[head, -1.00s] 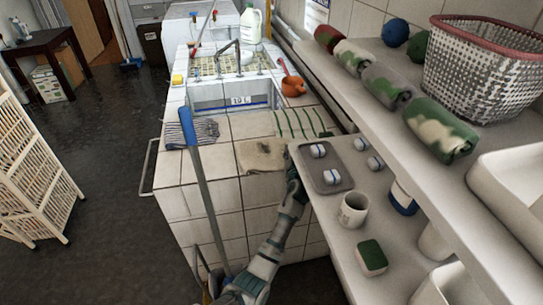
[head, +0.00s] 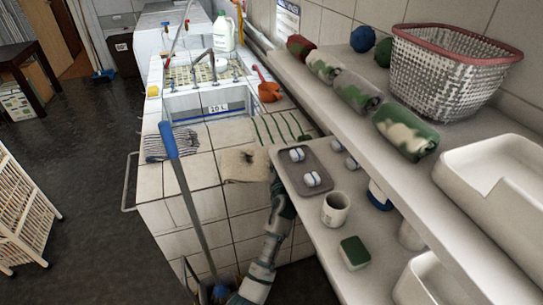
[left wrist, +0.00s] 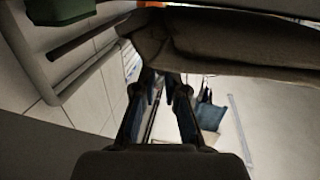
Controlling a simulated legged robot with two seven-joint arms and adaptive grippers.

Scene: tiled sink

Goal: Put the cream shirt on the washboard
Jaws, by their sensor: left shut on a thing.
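The cream shirt (head: 240,166), a beige cloth, lies crumpled on the white tiled counter at its near edge, with a dark patch on top. A white area with green stripes (head: 276,128) lies behind it, against the shelf; I cannot tell for sure that this is the washboard. My left arm rises from the bottom of the head view to the shirt's right edge, where the shelf and tray partly hide its gripper. In the left wrist view my left gripper (left wrist: 160,88) reaches to brownish cloth (left wrist: 235,45) and is shut on it. My right gripper is not in view.
A shelf on the right holds a grey tray (head: 322,186), a white mug (head: 336,209) and a green sponge (head: 354,252), close beside my arm. A grey striped cloth (head: 172,145) lies left of the shirt. A blue-handled mop (head: 189,195) leans in front.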

